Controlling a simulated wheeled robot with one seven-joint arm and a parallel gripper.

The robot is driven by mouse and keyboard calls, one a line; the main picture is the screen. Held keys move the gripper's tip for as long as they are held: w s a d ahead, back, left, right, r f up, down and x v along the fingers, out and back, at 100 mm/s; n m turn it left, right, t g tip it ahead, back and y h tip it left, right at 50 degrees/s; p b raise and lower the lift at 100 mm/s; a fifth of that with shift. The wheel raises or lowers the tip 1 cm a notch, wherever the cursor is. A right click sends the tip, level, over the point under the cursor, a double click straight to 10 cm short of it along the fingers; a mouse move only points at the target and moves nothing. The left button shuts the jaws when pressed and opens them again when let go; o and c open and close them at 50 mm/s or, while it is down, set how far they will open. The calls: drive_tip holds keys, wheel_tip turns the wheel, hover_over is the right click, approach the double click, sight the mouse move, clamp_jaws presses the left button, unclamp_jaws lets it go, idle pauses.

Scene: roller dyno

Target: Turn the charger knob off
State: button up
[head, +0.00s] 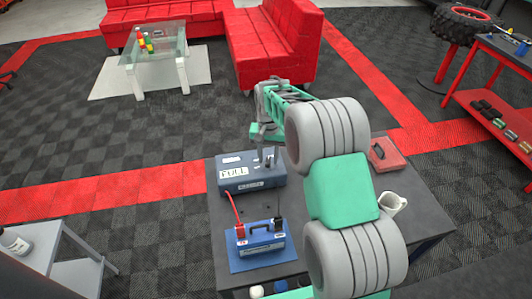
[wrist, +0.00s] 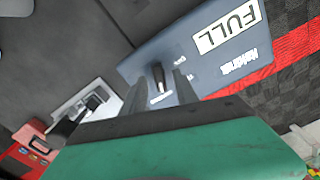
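The charger (head: 235,183) is a blue-grey box with a "FULL" label, standing at the back left of the dark worktable. In the wrist view the charger (wrist: 150,62) fills the upper middle. Its dark knob (wrist: 157,74) stands up from the top face beside small white markings. In the wrist view my gripper (wrist: 160,84) is open, with one finger on each side of the knob in the picture. Gaps show between knob and fingers; I cannot tell the height difference.
A battery (head: 262,240) on a blue mat stands in front of the charger, with a red cable (head: 235,207) running between them. A red case (head: 385,156) and a white mug (head: 393,203) are on the table's right side. A grey side table (head: 40,245) stands at left.

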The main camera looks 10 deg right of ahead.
drive_tip(key=shift+c, duration=0.3)
clamp_jaws()
